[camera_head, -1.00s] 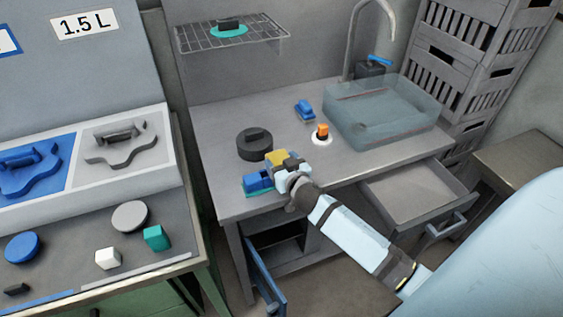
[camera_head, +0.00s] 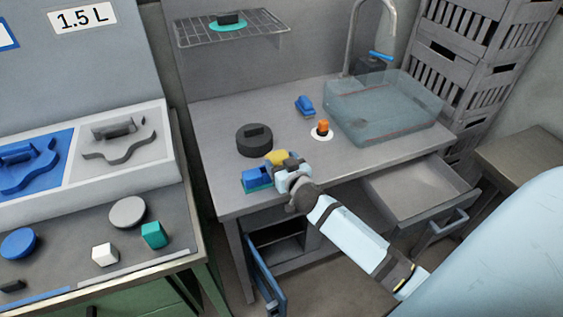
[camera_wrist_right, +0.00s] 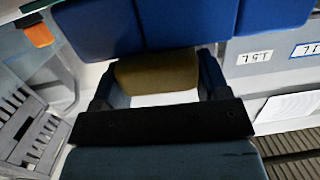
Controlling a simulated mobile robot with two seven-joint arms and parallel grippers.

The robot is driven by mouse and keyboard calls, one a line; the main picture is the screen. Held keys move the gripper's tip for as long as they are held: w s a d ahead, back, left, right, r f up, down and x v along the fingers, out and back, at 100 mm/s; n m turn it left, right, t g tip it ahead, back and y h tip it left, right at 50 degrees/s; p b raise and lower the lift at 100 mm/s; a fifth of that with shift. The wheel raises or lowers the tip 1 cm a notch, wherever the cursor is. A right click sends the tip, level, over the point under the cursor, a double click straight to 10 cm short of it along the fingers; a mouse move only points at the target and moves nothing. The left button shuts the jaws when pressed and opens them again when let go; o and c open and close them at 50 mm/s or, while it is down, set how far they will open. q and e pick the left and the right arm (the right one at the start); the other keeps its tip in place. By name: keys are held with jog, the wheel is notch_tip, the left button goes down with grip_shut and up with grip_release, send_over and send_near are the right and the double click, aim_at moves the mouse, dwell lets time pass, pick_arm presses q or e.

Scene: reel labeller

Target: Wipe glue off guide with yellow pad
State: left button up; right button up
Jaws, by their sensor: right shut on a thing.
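My right gripper (camera_head: 284,168) is shut on the yellow pad (camera_head: 277,157), low over the front left of the grey workbench. In the right wrist view the pad (camera_wrist_right: 158,73) sits between the two fingers. A blue block-like piece (camera_head: 256,177) on a teal base lies just left of the gripper. Large blue faces (camera_wrist_right: 180,22) stand right behind the pad in the wrist view; whether the pad touches them I cannot tell. I cannot make out glue or which piece is the guide. My left gripper is not in view.
A dark round weight (camera_head: 254,141) stands behind the gripper. An orange-topped piece on a white disc (camera_head: 322,130), a small blue piece (camera_head: 305,105) and a clear basin (camera_head: 385,112) are farther right. A drawer (camera_head: 418,190) and a blue door (camera_head: 264,280) hang open in front.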

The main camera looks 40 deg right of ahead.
jog(key=shift+d, duration=0.1)
jog(key=shift+s+d+r+p, duration=0.1)
jog(key=shift+s+d+p, duration=0.1)
jog(key=shift+d, duration=0.4)
jog(key=shift+s+d+r+p, duration=0.1)
jog(key=shift+s+d+p, duration=0.1)
jog(key=shift+d, duration=0.4)
jog(key=shift+s+d+f+p, duration=0.15)
jog(key=shift+s+d, duration=0.05)
jog(key=shift+d, duration=0.7)
jog(key=shift+s+d+f+p, duration=0.15)
jog(key=shift+d, duration=0.7)
jog(key=shift+w+a, duration=0.15)
jog(key=shift+a, duration=0.9)
jog(key=shift+w+a+r, duration=0.1)
jog(key=shift+w+a, duration=0.2)
jog(key=shift+a, duration=0.75)
jog(key=shift+w+a, duration=0.25)
jog(key=shift+a, duration=0.75)
jog(key=shift+r, duration=0.1)
